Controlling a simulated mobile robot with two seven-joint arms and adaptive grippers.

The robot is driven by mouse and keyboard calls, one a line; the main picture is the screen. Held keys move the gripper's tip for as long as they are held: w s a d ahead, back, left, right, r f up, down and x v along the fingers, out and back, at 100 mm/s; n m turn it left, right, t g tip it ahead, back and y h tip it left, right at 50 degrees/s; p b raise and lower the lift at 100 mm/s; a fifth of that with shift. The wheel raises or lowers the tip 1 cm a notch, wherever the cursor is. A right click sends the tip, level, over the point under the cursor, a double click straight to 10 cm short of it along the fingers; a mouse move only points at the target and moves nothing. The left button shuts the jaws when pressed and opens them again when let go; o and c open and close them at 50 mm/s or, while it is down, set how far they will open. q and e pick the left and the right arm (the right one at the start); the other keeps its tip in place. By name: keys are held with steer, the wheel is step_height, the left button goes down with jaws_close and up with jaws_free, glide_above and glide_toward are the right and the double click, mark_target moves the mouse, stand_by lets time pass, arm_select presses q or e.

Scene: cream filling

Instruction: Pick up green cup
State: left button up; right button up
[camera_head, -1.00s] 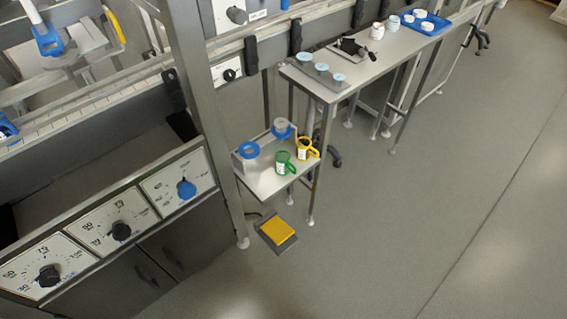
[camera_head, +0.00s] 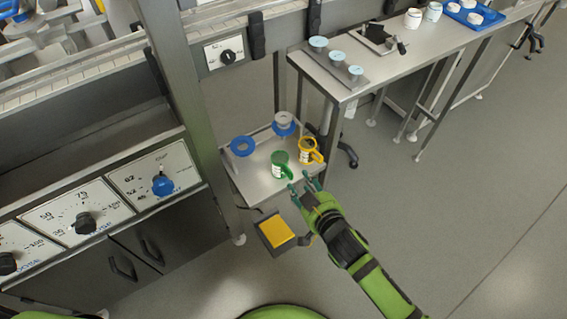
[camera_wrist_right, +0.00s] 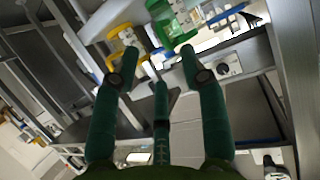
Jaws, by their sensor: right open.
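The green cup (camera_head: 279,163) stands on a small low metal shelf (camera_head: 262,190), its handle pointing to the right and front. My right gripper (camera_head: 304,185) is open and empty, close in front of the green cup and a little to its right. In the right wrist view the green cup (camera_wrist_right: 172,22) shows at the top, beyond the spread fingers (camera_wrist_right: 163,70). The yellow cup (camera_head: 307,151) stands just right of the green one. It also shows in the right wrist view (camera_wrist_right: 122,42), left of the green cup. My left gripper is not in view.
Two blue ring-shaped parts, one at the left (camera_head: 242,146) and one at the back (camera_head: 284,124), sit on the same shelf. A yellow pedal (camera_head: 273,234) lies on the floor below. A higher table (camera_head: 385,75) with white jars stands behind right. Floor at right is clear.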

mark_target(284, 170)
steer(key=x, duration=0.6)
steer(key=shift+s+a+f, duration=0.1)
steer(key=shift+a, duration=0.15)
jaws_close()
